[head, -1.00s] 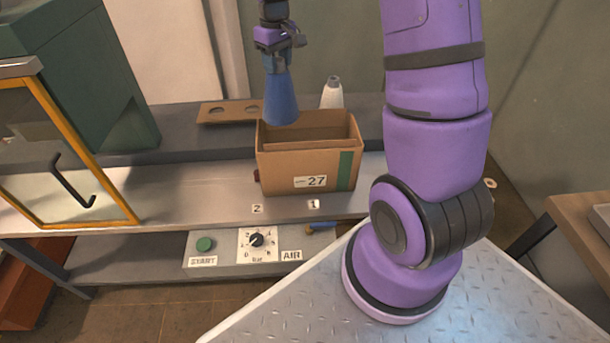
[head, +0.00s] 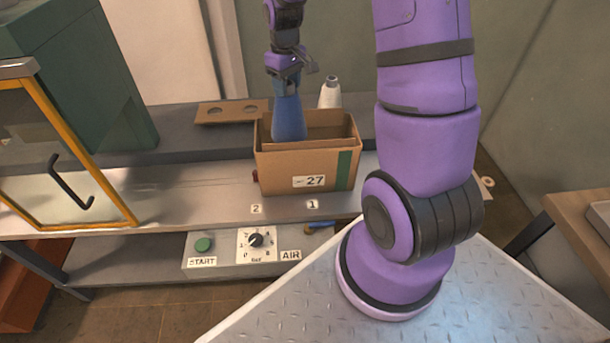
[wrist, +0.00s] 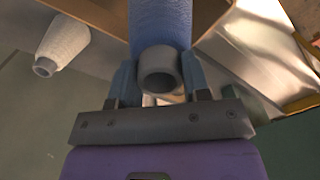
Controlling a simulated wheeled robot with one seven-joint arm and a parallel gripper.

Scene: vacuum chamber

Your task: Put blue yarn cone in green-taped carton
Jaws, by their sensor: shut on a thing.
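The blue yarn cone (head: 289,118) hangs upright, narrow end up, from my gripper (head: 285,80).
A white yarn cone (head: 330,93) stands behind the carton and also shows in the wrist view (wrist: 62,48). A brown board with holes (head: 231,111) lies at the back left. A yellow-framed door (head: 112,170) is at the left.

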